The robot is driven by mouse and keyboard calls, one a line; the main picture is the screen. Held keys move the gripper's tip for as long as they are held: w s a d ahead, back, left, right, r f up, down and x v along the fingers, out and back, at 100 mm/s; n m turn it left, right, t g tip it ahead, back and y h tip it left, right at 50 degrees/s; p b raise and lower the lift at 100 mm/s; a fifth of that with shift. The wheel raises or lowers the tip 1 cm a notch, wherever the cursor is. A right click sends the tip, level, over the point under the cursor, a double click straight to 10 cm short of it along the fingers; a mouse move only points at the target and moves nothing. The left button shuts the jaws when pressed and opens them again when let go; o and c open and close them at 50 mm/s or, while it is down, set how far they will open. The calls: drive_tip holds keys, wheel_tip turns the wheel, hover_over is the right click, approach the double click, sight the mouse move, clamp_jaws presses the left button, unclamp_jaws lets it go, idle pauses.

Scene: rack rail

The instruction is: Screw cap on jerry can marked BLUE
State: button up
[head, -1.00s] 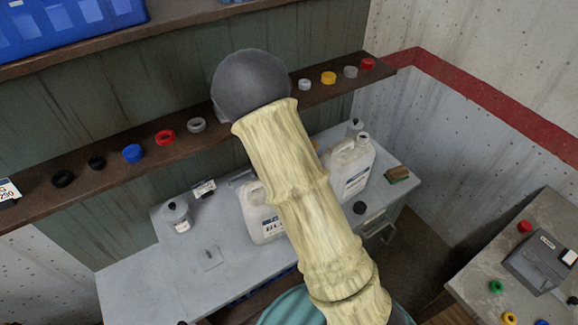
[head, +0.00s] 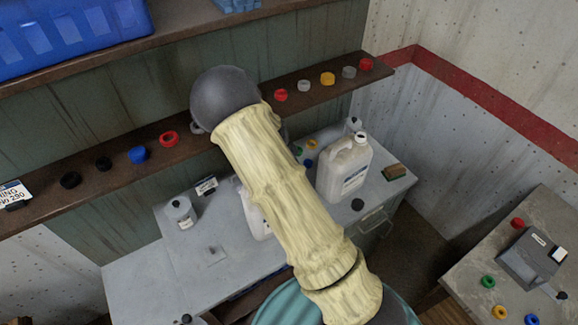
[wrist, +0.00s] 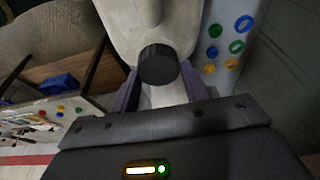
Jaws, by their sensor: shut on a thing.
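In the wrist view my gripper (wrist: 160,85) has its two fingers on either side of a black cap (wrist: 157,65) and is shut on it. A white jerry can (wrist: 125,25) is right behind the cap; I cannot tell whether the cap sits on its neck. In the head view my arm hides my gripper and most of one white jerry can (head: 254,218). A second white jerry can (head: 345,168) stands upright to its right, with a label too small to read. A blue cap (head: 138,155) lies on the shelf.
The brown shelf (head: 120,177) holds several coloured caps. A black cap (head: 357,204), a brown-green block (head: 394,172) and a small grey-white container (head: 180,212) are on the grey counter (head: 150,277). A side table (head: 467,262) at the right holds a grey device and coloured caps.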

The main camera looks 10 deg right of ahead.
drive_tip(key=shift+r+m+g+p, duration=0.1)
drive_tip(key=shift+m+g+p, duration=0.6)
drive_tip(key=shift+m+p, duration=1.45)
drive_tip(key=m+g, duration=0.1)
drive_tip(key=m, duration=0.4)
drive_tip(key=o, duration=1.2)
